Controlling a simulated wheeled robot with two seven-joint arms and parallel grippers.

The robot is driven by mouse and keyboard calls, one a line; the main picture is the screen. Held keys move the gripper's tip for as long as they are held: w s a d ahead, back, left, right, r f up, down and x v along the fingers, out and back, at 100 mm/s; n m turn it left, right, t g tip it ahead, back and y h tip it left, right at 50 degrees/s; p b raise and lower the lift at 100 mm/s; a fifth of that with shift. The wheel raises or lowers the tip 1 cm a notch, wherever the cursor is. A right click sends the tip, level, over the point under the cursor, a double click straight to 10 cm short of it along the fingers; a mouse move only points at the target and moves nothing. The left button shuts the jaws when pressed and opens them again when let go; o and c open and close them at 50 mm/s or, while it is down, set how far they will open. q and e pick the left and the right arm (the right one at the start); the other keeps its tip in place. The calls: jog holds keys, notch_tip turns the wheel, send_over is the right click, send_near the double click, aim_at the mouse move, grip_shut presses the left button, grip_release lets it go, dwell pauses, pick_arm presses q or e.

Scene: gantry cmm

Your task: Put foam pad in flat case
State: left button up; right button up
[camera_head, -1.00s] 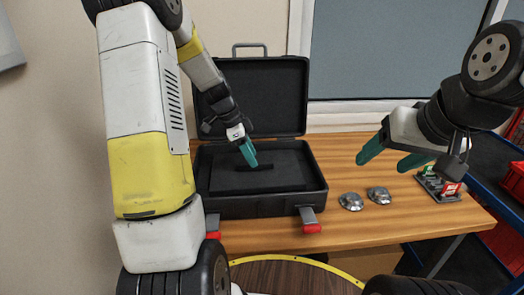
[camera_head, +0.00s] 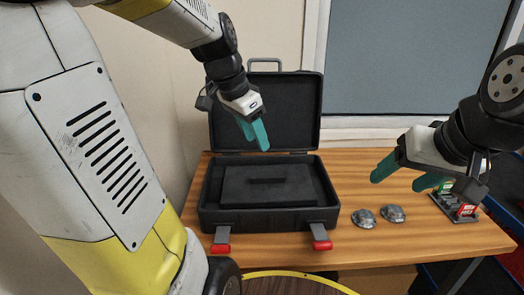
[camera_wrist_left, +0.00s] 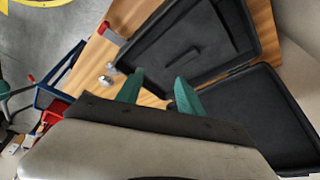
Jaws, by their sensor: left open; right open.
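The flat case (camera_head: 215,216) is black and stands open on the wooden table, its lid (camera_head: 290,112) raised at the back. The dark foam pad (camera_head: 300,194) lies inside the case base, with a darker bar-shaped mark or grip at its middle; it looks flat there. The case base also shows in the left wrist view (camera_wrist_left: 150,60), with the pad (camera_wrist_left: 200,42) in it. My left gripper (camera_head: 257,142) is open and empty, above the back of the case in front of the lid. My right gripper (camera_head: 402,178) is open and empty, above the table right of the case.
Two shiny metal domed parts (camera_head: 378,216) lie on the table (camera_head: 345,247) right of the case. A small rack with red and green items (camera_head: 462,206) stands at the right edge. Two red-tipped latches (camera_head: 321,236) hang at the case front.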

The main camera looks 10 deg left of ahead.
pick_arm(q)
jog(key=s+d+r+n+t, duration=0.1)
jog(key=s+d+n+t, duration=0.1)
jog(key=s+n, duration=0.5)
jog(key=s, duration=0.4)
jog(key=shift+s+r+t+y, duration=0.15)
jog(key=shift+s+t+y, duration=0.15)
jog(key=shift+s+t, duration=0.1)
